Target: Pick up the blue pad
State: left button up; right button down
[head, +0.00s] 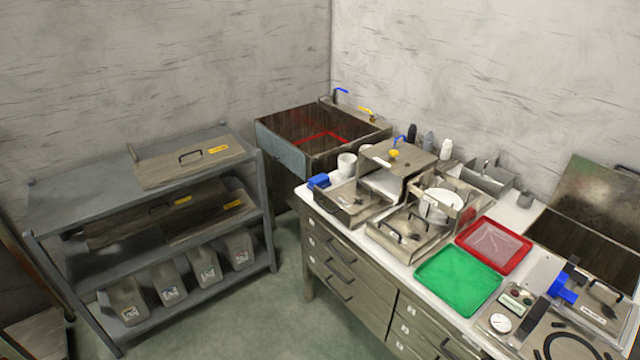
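A small blue block-like pad (318,181) lies at the left corner of the white counter, beside a metal tray. A second blue thing (562,289), of uncertain kind, is at the right on the counter, near dark tools. I cannot tell for certain which one is the blue pad. Neither of my grippers shows in the head view.
The white counter holds a green tray (458,281), a red tray (494,246), a metal rack with white plates (440,204), and a white cup (347,164). A grey shelf (85,205) stands left. A sink (290,130) is behind. Green floor is open between.

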aim_at(321, 181)
jog(key=z, duration=1.3)
jog(key=u, duration=1.3)
jog(key=i+j+z, duration=0.15)
jog(key=z, duration=0.65)
jog(key=i+j+z, duration=0.2)
jog(key=j+z, duration=0.2)
jog(key=j, duration=0.2)
jog(key=i+j+z, duration=0.2)
jog(key=j, duration=0.15)
jog(key=i+j+z, duration=0.1)
jog(key=j, duration=0.45)
jog(key=i+j, duration=0.1)
jog(key=j, duration=0.4)
jog(key=z, duration=0.05)
